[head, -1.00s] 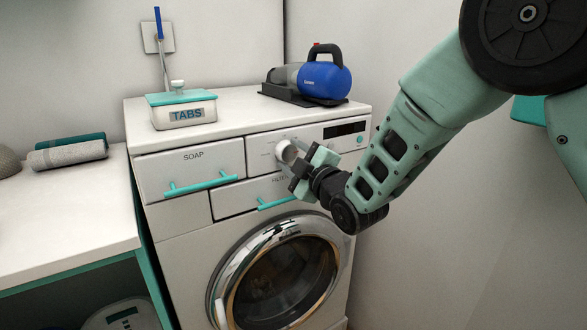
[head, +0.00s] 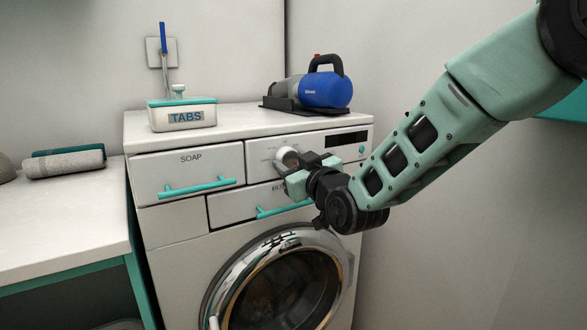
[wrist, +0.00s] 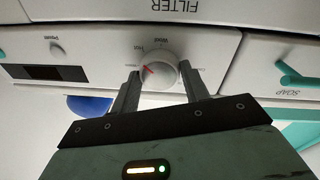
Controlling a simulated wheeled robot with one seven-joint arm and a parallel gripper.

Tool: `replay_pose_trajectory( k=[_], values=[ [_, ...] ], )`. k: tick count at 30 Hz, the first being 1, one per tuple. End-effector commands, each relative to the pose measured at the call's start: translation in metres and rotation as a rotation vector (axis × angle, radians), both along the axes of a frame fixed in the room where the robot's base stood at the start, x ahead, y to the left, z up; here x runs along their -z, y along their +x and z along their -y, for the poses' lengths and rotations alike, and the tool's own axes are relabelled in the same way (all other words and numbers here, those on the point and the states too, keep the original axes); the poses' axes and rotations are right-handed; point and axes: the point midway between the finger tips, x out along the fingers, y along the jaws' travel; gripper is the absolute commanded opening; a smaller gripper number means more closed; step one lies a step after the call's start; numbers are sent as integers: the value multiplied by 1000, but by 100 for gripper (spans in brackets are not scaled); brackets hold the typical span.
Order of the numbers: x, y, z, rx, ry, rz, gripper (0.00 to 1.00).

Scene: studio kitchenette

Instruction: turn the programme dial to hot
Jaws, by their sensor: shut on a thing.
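The programme dial (head: 284,155) is a round pale knob on the upper front panel of the white washing machine (head: 170,222). My gripper (head: 291,168) is at the dial, partly covering it in the head view. In the wrist view, the fingers (wrist: 160,71) are shut on the dial (wrist: 162,76), one on each side. That view is upside down. A red pointer mark on the dial slants to the upper left, on the side of the small word "Hot" (wrist: 140,49). Exact alignment is hard to tell. "Wool" (wrist: 165,41) is printed above the dial there.
The soap drawer (head: 188,170) and filter drawer (head: 225,207) have teal handles close to my gripper. The round door (head: 215,285) is below. A TABS box (head: 184,120) and a blue hand vacuum (head: 325,92) stand on top. A wall is at the right.

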Motion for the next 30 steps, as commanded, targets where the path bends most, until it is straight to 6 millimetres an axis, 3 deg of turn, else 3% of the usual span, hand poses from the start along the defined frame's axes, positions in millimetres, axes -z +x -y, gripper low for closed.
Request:
replay_pose_trajectory(
  k=[20,21,22,30],
  values=[
    [2,1,1,3,42,-35,23],
    [2,1,1,3,42,-35,56],
    [2,1,1,3,42,-35,65],
    [1,0,0,1,44,-33,67]
  ],
)
